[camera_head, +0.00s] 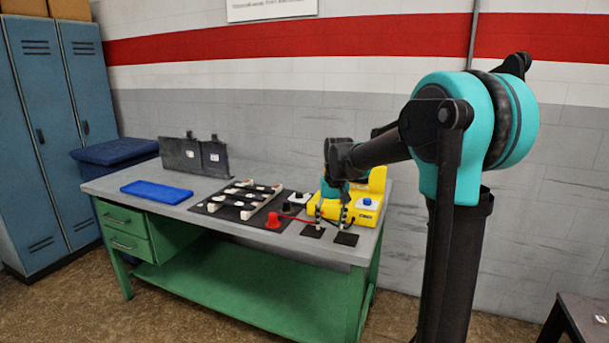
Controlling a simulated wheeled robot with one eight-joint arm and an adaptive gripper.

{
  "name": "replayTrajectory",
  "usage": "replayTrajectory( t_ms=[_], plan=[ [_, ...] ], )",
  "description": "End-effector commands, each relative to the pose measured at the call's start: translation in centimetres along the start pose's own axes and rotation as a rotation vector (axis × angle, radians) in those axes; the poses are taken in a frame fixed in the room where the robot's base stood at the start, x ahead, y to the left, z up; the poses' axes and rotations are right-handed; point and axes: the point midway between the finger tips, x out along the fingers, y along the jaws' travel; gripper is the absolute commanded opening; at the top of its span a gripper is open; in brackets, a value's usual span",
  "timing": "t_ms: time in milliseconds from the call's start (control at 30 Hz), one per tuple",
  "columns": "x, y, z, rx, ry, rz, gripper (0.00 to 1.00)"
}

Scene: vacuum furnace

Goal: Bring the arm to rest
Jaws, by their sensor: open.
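My arm, teal and black, rises at the right and reaches left over the right end of the table. My gripper (331,216) points down in front of the yellow device (368,206). Its two fingers are apart with nothing seen between them. Their tips are close to two small black squares on the table, and I cannot tell whether they touch. My arm hides part of the yellow device.
The green workbench (225,270) has a grey top. On it are a blue tray (156,190), a dark board (240,201) with white pieces, a red knob (273,220) and dark upright panels (194,155). Blue lockers (55,120) stand left. A dark stool (585,315) is at lower right.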

Motion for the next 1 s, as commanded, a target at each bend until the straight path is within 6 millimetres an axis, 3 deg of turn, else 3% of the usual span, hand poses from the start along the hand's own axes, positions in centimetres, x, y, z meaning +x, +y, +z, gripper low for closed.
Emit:
replayTrajectory(
  t_ms=[33,400,600,767,1000],
  plan=[
    [0.6,1.2,2.5,0.011,0.018,0.004,0.52],
    [6.5,7.2,19.8,0.065,0.162,0.04,0.52],
    [9.4,8.5,26.9,0.083,0.217,0.06,0.52],
    [10.5,8.9,29.3,0.088,0.235,0.068,0.52],
    [10.6,8.9,29.5,0.088,0.237,0.069,0.52]
  ],
)
